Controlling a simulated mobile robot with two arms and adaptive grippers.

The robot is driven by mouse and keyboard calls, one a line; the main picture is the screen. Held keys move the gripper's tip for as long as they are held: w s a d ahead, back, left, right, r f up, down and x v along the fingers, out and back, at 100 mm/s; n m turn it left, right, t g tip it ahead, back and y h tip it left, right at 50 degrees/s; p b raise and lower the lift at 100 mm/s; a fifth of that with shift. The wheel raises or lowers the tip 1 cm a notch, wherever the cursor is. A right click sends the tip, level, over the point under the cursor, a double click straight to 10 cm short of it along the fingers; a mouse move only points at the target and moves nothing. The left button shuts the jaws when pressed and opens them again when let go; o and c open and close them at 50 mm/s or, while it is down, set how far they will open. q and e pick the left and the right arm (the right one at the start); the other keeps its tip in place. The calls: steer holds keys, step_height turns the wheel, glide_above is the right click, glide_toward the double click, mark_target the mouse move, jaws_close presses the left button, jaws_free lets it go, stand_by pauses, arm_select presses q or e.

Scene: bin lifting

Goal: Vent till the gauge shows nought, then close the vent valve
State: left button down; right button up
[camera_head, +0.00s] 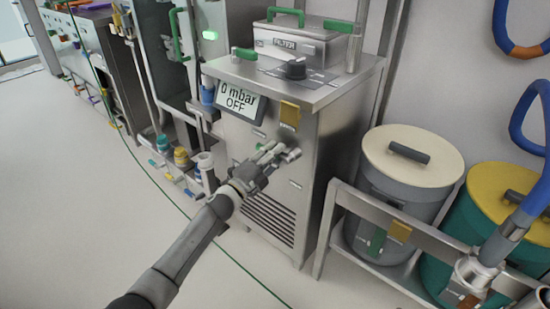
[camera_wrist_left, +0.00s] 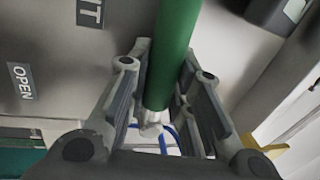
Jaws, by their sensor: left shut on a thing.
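The gauge display (camera_head: 241,102) on the steel cabinet reads "0 mbar" and "OFF" in the head view. My left gripper (camera_head: 283,152) is in front of the cabinet's front face, below the display. In the left wrist view my left gripper (camera_wrist_left: 164,105) is shut on a green handle (camera_wrist_left: 175,45), which passes between the finger pads. An "OPEN" label (camera_wrist_left: 20,81) and a cut-off label ending in "T" (camera_wrist_left: 89,12) are on the panel beside it. The handle's grasped part does not show in the head view. My right gripper is not in view.
A rack (camera_head: 335,215) with lidded bins, one cream-lidded (camera_head: 400,175), stands at right. Open floor (camera_head: 80,210) lies to the left.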

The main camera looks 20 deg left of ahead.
arm_select(q)
steer(key=shift+r+m, duration=0.15)
steer(key=shift+m, duration=0.45)
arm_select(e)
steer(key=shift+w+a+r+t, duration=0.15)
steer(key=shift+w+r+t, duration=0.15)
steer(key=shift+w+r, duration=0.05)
arm_select(q)
steer(key=c, duration=1.3)
jaws_free()
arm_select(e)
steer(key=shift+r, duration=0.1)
arm_select(q)
steer(key=v, duration=1.2)
steer(key=shift+a, duration=0.1)
